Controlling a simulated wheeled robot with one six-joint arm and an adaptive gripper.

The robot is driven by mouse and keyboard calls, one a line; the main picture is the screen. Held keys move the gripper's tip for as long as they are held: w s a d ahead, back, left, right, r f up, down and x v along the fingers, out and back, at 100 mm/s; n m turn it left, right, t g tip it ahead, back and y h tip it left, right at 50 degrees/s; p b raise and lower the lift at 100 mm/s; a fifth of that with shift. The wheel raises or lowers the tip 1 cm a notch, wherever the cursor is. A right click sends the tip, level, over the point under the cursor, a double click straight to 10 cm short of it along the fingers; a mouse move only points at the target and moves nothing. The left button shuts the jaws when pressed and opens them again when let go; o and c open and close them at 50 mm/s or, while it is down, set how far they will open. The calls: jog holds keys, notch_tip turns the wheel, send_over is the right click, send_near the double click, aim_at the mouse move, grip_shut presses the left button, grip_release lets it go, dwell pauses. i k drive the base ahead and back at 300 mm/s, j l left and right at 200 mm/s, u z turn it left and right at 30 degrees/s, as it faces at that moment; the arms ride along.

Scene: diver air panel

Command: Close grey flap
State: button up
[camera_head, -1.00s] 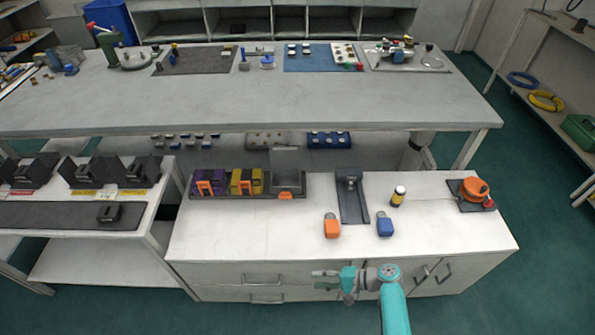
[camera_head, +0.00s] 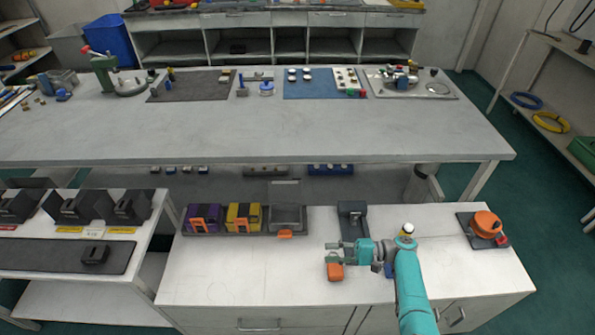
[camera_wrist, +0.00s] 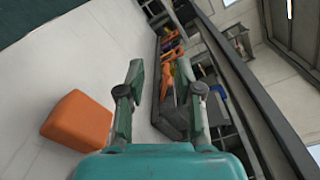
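The grey flap (camera_head: 284,190) stands raised at the back of the right-hand bay of a dark rack (camera_head: 270,235) on the white counter. The other two bays hold purple and yellow blocks with orange latches. My gripper (camera_head: 333,252) is open and empty above the counter, in front and to the right of the flap, apart from it. In the wrist view my gripper (camera_wrist: 160,78) has its fingers spread, and the rack (camera_wrist: 172,115) shows beyond them, partly hidden. I cannot make out the flap there.
An orange padlock-like block (camera_head: 334,271) stands just below my gripper; it also shows in the wrist view (camera_wrist: 78,121). A dark stand (camera_head: 352,222) is behind my gripper. A blue block (camera_head: 389,271) is mostly hidden by my arm. The counter's left front is clear.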

aim_at(280, 191)
jog(key=i, duration=1)
